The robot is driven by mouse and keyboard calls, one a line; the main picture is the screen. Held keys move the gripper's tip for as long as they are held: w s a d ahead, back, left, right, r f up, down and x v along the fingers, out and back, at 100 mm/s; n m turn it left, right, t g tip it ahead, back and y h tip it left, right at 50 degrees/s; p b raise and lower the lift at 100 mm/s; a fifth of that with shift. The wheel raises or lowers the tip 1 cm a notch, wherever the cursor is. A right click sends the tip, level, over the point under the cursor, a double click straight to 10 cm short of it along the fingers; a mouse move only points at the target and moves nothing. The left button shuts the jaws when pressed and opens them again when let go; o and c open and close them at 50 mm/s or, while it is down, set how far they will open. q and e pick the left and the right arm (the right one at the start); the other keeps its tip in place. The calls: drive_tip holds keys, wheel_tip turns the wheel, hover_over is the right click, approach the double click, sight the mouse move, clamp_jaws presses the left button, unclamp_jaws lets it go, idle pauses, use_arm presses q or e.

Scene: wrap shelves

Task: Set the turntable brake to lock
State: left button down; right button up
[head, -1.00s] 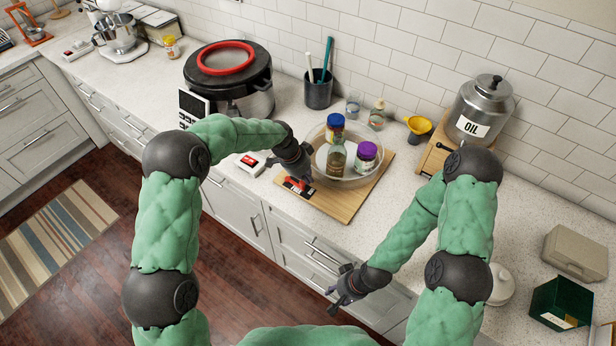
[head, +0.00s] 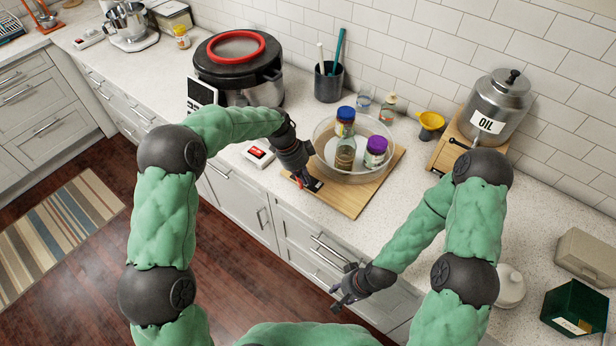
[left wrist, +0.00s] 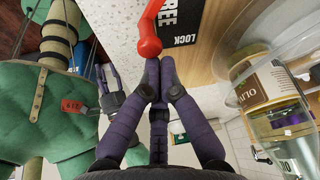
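The turntable is a clear round tray (head: 322,154) on a wooden board (head: 352,203). The brake is a red lever (head: 297,181) beside a black plate (head: 314,186) at the board's front left corner. In the left wrist view, the lever's rounded red end (left wrist: 149,46) lies beside FREE, off the LOCK lettering (left wrist: 184,40). My left gripper (head: 302,182) is over the brake. Its fingertips (left wrist: 160,66) are together, right at the lever's end; whether they touch is unclear. My right gripper (head: 338,299) is open and empty in front of the drawers.
The tray holds an oil bottle (head: 345,156), a purple-lidded jar (head: 376,152) and a blue-lidded jar (head: 346,114). A red and white box (head: 258,154) lies left of the board. A large cooker (head: 238,72) and an oil can (head: 494,100) stand farther back.

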use_arm(q)
drive_tip(key=shift+s+a, duration=0.15)
drive_tip(key=shift+a, duration=0.05)
use_arm(e)
drive_tip(key=shift+f, duration=0.1)
use_arm(q)
drive_tip(key=shift+s+a, duration=0.2)
drive_tip(key=shift+s, duration=0.5)
use_arm(e)
drive_tip(key=shift+f, duration=0.15)
